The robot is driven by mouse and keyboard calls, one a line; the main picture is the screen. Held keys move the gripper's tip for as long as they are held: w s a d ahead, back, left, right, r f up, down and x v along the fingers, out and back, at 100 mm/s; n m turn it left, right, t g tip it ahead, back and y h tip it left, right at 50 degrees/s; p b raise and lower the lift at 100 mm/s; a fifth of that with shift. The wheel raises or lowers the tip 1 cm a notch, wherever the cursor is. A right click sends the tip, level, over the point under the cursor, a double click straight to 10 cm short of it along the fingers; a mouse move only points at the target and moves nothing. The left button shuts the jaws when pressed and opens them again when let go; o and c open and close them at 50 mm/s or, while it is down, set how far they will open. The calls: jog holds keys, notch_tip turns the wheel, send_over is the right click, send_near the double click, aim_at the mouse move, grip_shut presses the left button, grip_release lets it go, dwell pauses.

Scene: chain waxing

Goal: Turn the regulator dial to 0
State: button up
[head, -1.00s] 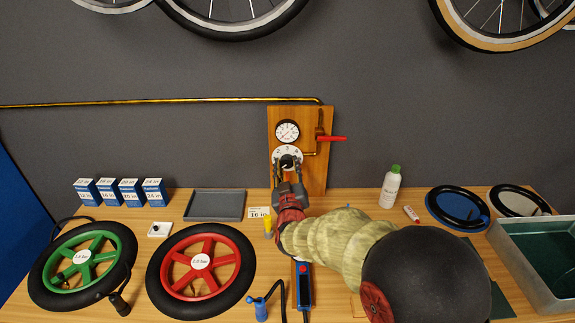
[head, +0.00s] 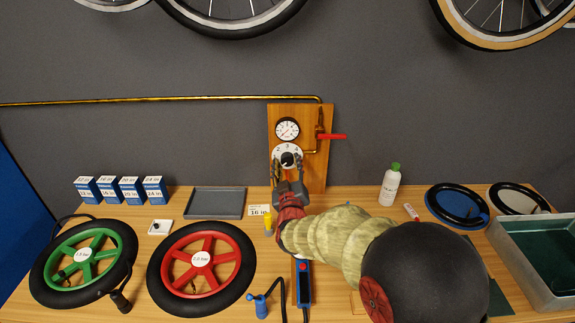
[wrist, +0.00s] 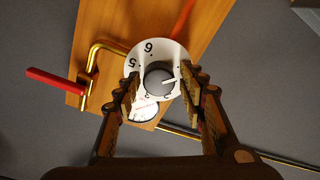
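The regulator dial (head: 288,150) is a white numbered plate with a dark knob (head: 289,160) on a wooden wall board. In the wrist view the plate (wrist: 147,57) appears turned over, with 5 and 6 readable. The grey knob (wrist: 158,83) has a white pointer line towards the right of that view; the number there is hidden by a finger. My gripper (wrist: 165,88) is open, one finger on each side of the knob, with gaps visible in the wrist view. The head view shows my gripper (head: 288,170) at the dial's lower edge.
A pressure gauge (head: 288,130) sits above the dial. A red-handled valve (head: 331,137) and brass pipe (head: 200,100) are close by.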

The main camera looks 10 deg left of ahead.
jog(key=shift+o, duration=0.7)
jog(key=shift+r, duration=0.1)
jog(key=v, duration=1.2)
jog(key=s+d+r+m+g+h, duration=0.1)
jog(key=s+d+r+m+g, duration=0.15)
jog(key=d, duration=0.45)
jog(key=s+d+r+m+g, duration=0.1)
jog(key=s+d+r+g, duration=0.15)
jog(key=d, duration=0.55)
jog(key=s+d+f+m+g+h, duration=0.2)
jog(key=s+d+g, duration=0.1)
jog(key=s+d, duration=0.6)
jog(key=s+d+f+m+g+h, duration=0.1)
jog(key=s+d, duration=0.7)
jog(key=s, duration=0.8)
jog(key=m+g+h, duration=0.1)
jog(key=m+g, duration=0.1)
jog(key=g, duration=0.1)
jog(key=shift+s+d+f, duration=0.3)
jog(key=shift+d+f, duration=0.05)
jog(key=shift+d, duration=0.05)
